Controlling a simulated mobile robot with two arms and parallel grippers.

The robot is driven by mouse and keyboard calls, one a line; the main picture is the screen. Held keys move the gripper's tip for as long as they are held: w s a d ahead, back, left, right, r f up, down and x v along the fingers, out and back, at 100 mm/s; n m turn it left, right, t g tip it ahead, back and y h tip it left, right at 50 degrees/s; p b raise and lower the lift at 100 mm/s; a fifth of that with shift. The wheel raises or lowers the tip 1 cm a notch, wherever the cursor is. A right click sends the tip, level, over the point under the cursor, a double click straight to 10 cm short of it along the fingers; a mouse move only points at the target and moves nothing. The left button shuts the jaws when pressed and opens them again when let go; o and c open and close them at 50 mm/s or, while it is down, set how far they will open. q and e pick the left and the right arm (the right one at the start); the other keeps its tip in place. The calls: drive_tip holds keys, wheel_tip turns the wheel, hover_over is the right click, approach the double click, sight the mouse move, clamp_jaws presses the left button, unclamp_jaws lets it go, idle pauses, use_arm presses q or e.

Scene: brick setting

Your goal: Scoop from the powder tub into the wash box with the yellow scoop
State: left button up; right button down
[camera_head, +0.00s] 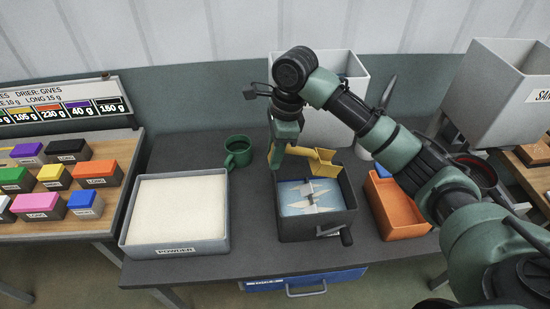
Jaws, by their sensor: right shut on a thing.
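The powder tub (224,218), a grey tray labelled POWDER, stands left of centre on the dark table, filled with pale powder (175,208). The wash box (300,228) is a dark open box to its right, with light blue contents, a pale paddle wheel (310,197) and a crank at its front right. My right gripper (277,160) is shut on the yellow scoop (322,158) and holds it over the back part of the wash box. What the scoop's bowl contains cannot be made out. My left gripper is not in view.
A green mug (238,152) stands behind the tub. An orange tray (398,212) is right of the wash box, under my right arm. A tall light grey bin (312,122) stands behind. Coloured blocks (70,175) fill a board at left; a hopper labelled SAND (505,90) is at right.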

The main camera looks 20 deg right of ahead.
drive_tip(key=shift+a+r+h, duration=0.15)
drive_tip(key=shift+r+h, duration=0.15)
drive_tip(key=shift+h, duration=0.4)
drive_tip(key=shift+d, duration=0.25)
drive_tip(key=shift+r+h, duration=0.55)
drive_tip(key=shift+h, duration=0.15)
drive_tip(key=shift+w+a+r+g+h, duration=0.1)
drive_tip(key=shift+a+r+g+h, duration=0.1)
drive_tip(key=shift+r+g+h, duration=0.3)
drive_tip(key=shift+h, duration=0.3)
drive_tip(key=shift+d+f, duration=0.1)
drive_tip(key=shift+d, duration=0.1)
drive_tip(key=shift+a, duration=0.1)
